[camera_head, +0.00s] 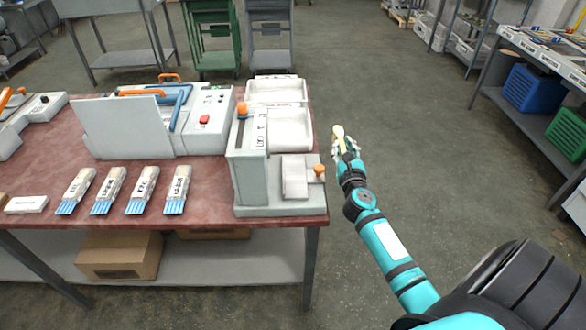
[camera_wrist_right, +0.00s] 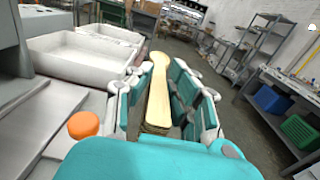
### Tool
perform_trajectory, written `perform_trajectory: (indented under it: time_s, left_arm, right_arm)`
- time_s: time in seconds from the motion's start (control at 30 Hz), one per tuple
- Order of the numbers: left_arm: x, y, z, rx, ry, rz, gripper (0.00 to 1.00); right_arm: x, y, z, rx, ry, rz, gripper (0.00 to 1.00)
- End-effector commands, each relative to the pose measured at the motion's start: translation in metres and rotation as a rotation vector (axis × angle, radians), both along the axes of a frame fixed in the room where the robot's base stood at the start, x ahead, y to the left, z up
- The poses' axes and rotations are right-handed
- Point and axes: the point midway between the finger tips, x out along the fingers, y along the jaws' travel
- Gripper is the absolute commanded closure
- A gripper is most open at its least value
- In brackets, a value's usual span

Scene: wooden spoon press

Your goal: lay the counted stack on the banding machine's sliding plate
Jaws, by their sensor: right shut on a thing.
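My right gripper (camera_head: 347,150) is out past the right edge of the table, over the floor. It is shut on a stack of wooden spoons (camera_wrist_right: 158,95), whose rounded pale end (camera_head: 339,132) points away from me. In the right wrist view the fingers (camera_wrist_right: 158,82) flank the stack on both sides. The grey banding machine (camera_head: 249,178) stands at the table's right end, left of the gripper. Its light sliding plate (camera_head: 294,175) looks bare, with an orange knob (camera_head: 319,170) at its right; the knob also shows in the wrist view (camera_wrist_right: 83,125). My left gripper is out of view.
Two white trays (camera_head: 277,89) (camera_head: 290,131) sit behind the plate. Several banded bundles (camera_head: 142,187) lie along the table's front left of the machine. A device with a red button (camera_head: 203,120) stands behind them. The floor right of the table is clear.

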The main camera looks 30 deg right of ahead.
Motion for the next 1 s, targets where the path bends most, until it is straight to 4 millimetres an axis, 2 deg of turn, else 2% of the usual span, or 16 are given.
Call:
perform_trajectory:
  time_s: [0.13,0.47,0.57,0.8,1.0]
  left_arm:
    - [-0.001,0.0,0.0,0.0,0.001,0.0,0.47]
    - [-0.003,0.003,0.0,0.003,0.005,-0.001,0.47]
    - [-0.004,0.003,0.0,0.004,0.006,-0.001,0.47]
    - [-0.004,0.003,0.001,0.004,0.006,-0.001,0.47]
    - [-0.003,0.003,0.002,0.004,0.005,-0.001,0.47]
  right_arm:
    - [0.002,-0.01,0.0,-0.001,-0.001,-0.018,1.0]
    - [0.003,-0.008,0.0,-0.001,0.001,-0.018,1.0]
    - [0.006,0.005,-0.001,0.002,0.0,-0.017,1.0]
    - [0.018,0.067,-0.007,0.003,-0.001,-0.015,1.0]
    - [0.027,0.107,-0.01,0.001,0.0,-0.017,1.0]
